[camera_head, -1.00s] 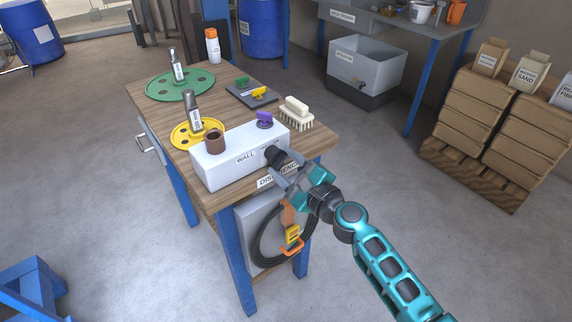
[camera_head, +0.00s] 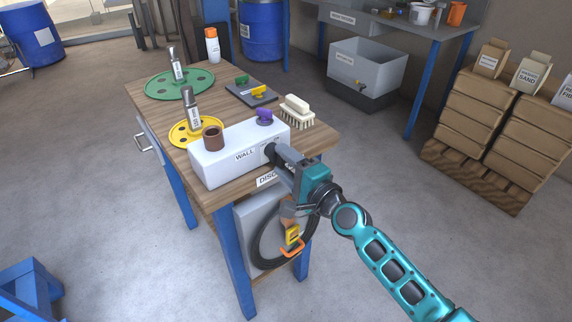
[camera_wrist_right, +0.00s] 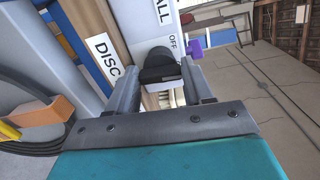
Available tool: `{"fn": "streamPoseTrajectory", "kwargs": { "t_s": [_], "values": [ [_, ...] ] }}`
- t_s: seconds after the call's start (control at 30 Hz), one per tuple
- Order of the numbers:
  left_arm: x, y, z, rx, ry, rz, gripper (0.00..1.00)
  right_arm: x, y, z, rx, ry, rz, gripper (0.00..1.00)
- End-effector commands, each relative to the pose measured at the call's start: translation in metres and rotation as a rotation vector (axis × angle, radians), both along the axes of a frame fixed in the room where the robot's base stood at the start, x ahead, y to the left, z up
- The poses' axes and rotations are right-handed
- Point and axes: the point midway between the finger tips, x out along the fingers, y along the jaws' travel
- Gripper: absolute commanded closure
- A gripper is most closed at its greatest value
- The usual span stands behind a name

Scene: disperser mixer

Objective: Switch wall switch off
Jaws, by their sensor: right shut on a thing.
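The wall switch is a white box (camera_head: 222,166) lettered "WALL" on the front edge of the wooden table. A black knob (camera_head: 269,152) sticks out of its front face near the right end. My right gripper (camera_head: 279,158) is shut on this knob. In the right wrist view the black knob (camera_wrist_right: 160,66) sits between the two grey fingers, and an "OFF" label (camera_wrist_right: 173,42) shows beside it. The knob's exact setting is hard to make out. My left gripper is not in view.
On the table (camera_head: 238,108) are a brown cup (camera_head: 213,138), a purple knob (camera_head: 265,116), a brush (camera_head: 296,112), a yellow disc (camera_head: 186,134) and a green disc (camera_head: 168,87). A black hose (camera_head: 265,238) hangs below the gripper.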

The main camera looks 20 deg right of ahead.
Motion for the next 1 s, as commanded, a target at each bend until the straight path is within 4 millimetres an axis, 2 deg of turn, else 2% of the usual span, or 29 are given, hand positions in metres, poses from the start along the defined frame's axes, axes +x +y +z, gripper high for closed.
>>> {"fn": "streamPoseTrajectory", "kwargs": {
  "t_s": [0.6,1.0],
  "values": [
    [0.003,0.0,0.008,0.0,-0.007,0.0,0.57,0.0,-0.001,-0.001,-0.545,-0.196,0.001,0.79],
    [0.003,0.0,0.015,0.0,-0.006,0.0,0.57,0.0,-0.001,-0.001,-0.767,-0.278,0.0,0.79]
  ]
}}
